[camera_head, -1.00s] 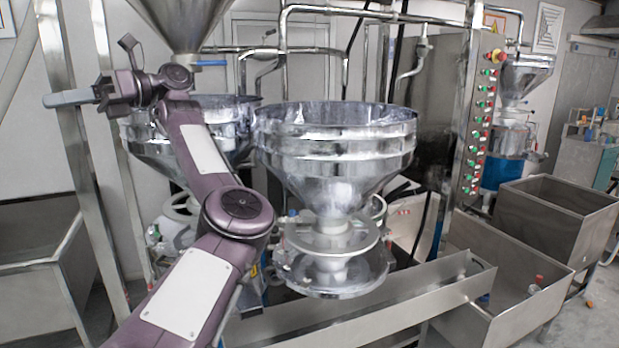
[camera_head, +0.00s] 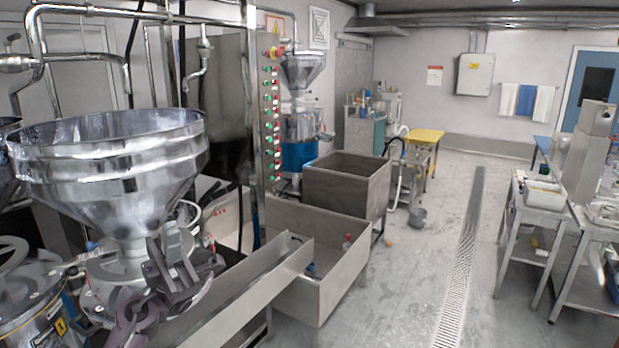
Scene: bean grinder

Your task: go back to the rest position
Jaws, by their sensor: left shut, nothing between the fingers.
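My left gripper (camera_head: 174,264) is dark grey and shows at the lower left of the head view, in front of the grinder's lower part. It is shut and holds nothing. Purple parts of my left arm show just below it. The steel grinder with its wide funnel hopper (camera_head: 110,165) stands at the left, behind and above the gripper. I cannot tell whether the gripper touches it. My right gripper is not in view.
A steel chute (camera_head: 250,295) runs just right of my left gripper towards a low steel bin (camera_head: 325,280). A taller bin (camera_head: 345,190) stands behind. Tables (camera_head: 545,195) stand at the right.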

